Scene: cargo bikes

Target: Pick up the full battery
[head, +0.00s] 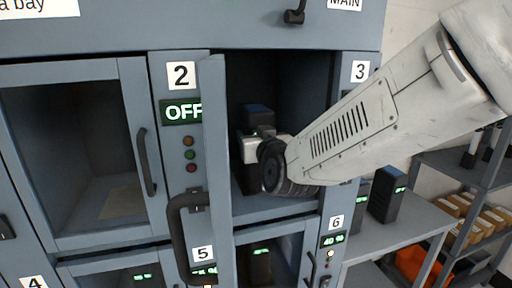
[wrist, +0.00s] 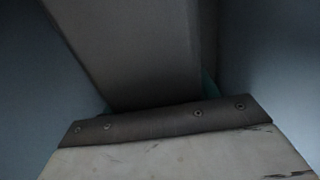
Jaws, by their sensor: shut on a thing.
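A dark battery (head: 257,115) with a bluish top stands inside the open bay (head: 285,80) beside the label 2. My gripper (head: 252,146) is inside that bay and shut on the battery, hiding much of its front. No charge readout shows on this battery. The sign beside the bay reads OFF (head: 182,112). In the wrist view, a large grey block, apparently the battery (wrist: 135,50), fills the middle beyond the gripper's pale body (wrist: 170,155). The fingertips do not show clearly there.
The bay's door (head: 215,150) stands open at its left, with a dark handle (head: 185,235). Closed bays below hold batteries with green displays. A shelf (head: 405,232) at right holds dark batteries (head: 387,197) with green readouts. The bay's walls are close to my gripper.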

